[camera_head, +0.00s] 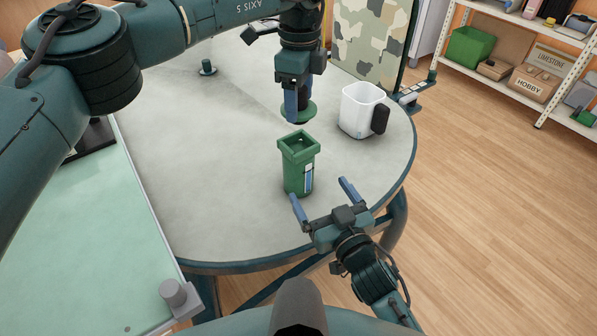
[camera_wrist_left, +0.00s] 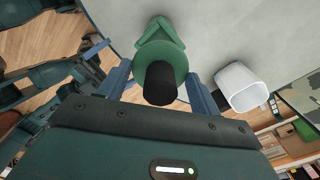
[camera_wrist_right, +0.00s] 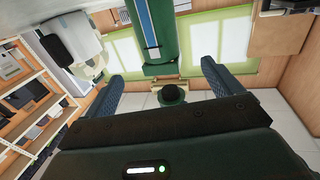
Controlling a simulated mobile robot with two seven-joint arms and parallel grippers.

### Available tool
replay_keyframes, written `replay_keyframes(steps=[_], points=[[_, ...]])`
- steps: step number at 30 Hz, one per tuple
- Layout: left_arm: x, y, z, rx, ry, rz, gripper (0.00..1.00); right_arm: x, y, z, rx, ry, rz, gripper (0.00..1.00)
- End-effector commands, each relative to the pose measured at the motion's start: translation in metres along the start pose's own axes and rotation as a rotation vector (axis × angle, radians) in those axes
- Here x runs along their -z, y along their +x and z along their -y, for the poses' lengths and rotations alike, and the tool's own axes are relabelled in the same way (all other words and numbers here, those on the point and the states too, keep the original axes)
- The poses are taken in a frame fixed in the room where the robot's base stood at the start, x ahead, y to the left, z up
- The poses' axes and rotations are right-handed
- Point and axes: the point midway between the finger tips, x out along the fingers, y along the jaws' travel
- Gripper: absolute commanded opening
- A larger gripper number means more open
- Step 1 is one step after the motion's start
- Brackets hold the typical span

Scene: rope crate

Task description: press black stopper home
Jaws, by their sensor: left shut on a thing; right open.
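The stopper is a black knob (camera_wrist_left: 160,85) on a green round flange (camera_head: 308,111). My left gripper (camera_head: 297,108) is shut on the stopper, with a blue finger on each side in the left wrist view. The green canister (camera_head: 297,175) stands upright on the round table, its square mouth open and a blue and white label on its side. The held stopper is above and just behind the mouth, apart from it. My right gripper (camera_head: 320,193) is open and empty, low in front of the canister. The right wrist view shows canister and stopper between its fingers.
A white mug (camera_head: 358,108) with a black handle stands right of the canister. A camouflage panel (camera_head: 366,40) stands behind. The table's left part is clear.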

Motion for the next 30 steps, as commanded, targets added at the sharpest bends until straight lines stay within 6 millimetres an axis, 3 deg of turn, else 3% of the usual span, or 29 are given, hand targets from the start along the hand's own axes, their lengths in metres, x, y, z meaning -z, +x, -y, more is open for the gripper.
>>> replay_keyframes(steps=[8, 24, 30], points=[[0.000, 0.000, 0.000, 0.000, 0.003, 0.000, 0.38, 0.000, 0.006, 0.000, -0.001, 0.001, 0.000, 0.91], [0.000, 0.000, 0.000, 0.000, 0.004, 0.000, 0.38, 0.001, 0.098, 0.000, -0.001, 0.001, -0.001, 0.91], [0.000, 0.000, 0.000, 0.000, 0.004, 0.000, 0.38, 0.000, 0.116, -0.001, -0.002, 0.002, 0.000, 0.91]])
